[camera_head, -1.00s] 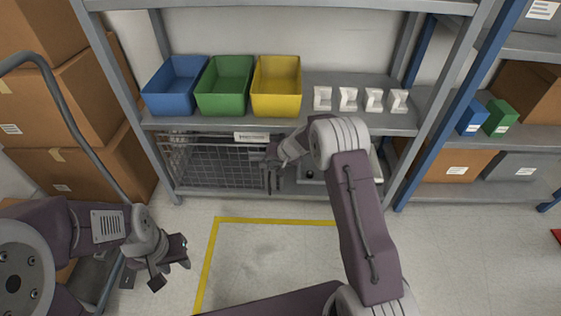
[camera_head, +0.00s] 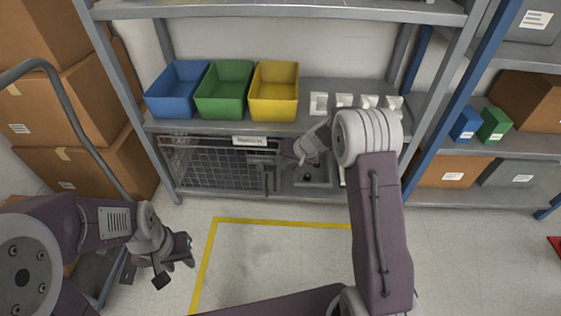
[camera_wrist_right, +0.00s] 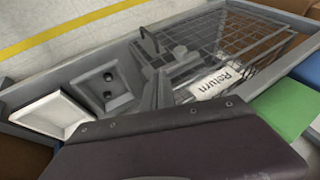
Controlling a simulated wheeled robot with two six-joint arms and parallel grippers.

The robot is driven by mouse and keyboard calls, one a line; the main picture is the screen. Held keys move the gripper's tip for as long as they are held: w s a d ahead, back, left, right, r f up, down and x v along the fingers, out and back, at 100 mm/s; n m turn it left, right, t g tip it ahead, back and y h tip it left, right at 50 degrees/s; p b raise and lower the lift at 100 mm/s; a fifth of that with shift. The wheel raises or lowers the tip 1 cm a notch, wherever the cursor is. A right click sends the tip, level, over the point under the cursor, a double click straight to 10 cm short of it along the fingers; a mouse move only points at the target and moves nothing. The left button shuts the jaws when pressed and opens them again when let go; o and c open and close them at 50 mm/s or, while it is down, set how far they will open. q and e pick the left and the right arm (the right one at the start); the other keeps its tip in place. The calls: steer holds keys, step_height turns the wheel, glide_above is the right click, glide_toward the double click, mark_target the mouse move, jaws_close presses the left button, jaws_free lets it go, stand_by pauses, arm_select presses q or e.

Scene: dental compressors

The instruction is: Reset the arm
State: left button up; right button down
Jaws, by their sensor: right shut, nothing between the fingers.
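My right arm reaches forward to the shelf in the head view. Its gripper (camera_head: 267,180) is shut and empty, pointing left in front of the wire basket (camera_head: 215,165) on the lower shelf. In the right wrist view the gripper (camera_wrist_right: 150,62) shows beside the basket (camera_wrist_right: 215,45) and its white "Return" label (camera_wrist_right: 212,82). My left gripper (camera_head: 176,268) is low at the left above the floor, its fingers apart with nothing seen between them.
Blue (camera_head: 176,90), green (camera_head: 224,90) and yellow (camera_head: 273,92) bins and several small white holders (camera_head: 344,101) stand on the shelf above. A grey tray with a dark round spot (camera_head: 312,172) lies right of the basket. Cardboard boxes (camera_head: 85,170) are stacked left. The yellow-marked floor (camera_head: 270,255) is clear.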

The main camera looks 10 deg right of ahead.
steer(key=shift+v, duration=1.2)
steer(key=s+a+r+n+p, duration=0.2)
steer(key=s+a+r+p, duration=0.15)
steer(key=r, duration=0.75)
steer(key=s+d+f+n+g+h+p, duration=0.1)
steer(key=s+d+f+g+h, duration=0.1)
steer(key=s, duration=1.1)
steer(key=s+d+f+g+h+p, duration=0.1)
steer(key=s+d+f+g+p, duration=0.15)
steer(key=s, duration=1.05)
step_height(320, 180, up, 38)
steer(key=p, duration=3.7)
steer(key=shift+w+r, duration=0.2)
steer(key=shift+w, duration=0.05)
